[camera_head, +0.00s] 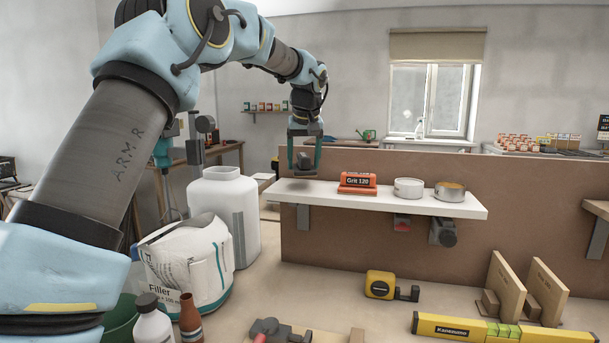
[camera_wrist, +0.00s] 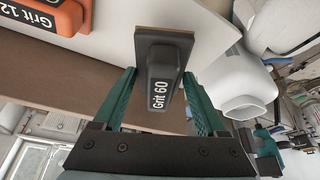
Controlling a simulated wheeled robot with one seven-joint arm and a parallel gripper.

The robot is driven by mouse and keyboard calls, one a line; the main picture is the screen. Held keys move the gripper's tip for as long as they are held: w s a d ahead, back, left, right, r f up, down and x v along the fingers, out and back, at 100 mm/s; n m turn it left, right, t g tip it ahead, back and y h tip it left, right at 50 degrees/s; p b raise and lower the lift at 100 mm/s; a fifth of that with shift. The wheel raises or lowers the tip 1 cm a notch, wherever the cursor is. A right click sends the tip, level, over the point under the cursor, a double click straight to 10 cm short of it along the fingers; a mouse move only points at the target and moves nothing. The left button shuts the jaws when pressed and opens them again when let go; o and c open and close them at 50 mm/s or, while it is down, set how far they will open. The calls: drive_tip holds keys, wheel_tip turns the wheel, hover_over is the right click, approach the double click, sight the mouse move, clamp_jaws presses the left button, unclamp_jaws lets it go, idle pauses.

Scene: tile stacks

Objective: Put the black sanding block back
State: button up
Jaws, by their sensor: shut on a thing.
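The black sanding block (camera_wrist: 168,62), labelled Grit 60, is between the fingers of my gripper (camera_wrist: 160,100) in the wrist view. My gripper (camera_head: 304,146) is shut on the block. In the head view the dark block (camera_head: 305,164) shows low between the teal fingers, over the left end of the white shelf (camera_head: 330,196). I cannot tell whether it touches the shelf. An orange sanding block (camera_head: 358,181), labelled Grit 120, sits on the shelf to the right of my gripper; it also shows in the wrist view (camera_wrist: 45,20).
A white container (camera_head: 222,210) and a filler bag (camera_head: 185,265) stand left. A tape measure (camera_head: 380,284) and yellow level (camera_head: 450,328) lie below.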

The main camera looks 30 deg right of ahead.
sight(303, 174)
drive_tip(key=shift+a+f+p, duration=0.1)
drive_tip(key=shift+f+p, duration=0.2)
drive_tip(key=shift+f, duration=1.7)
drive_tip(key=o, duration=1.4)
drive_tip(key=b+v, duration=0.2)
drive_tip(key=v, duration=1)
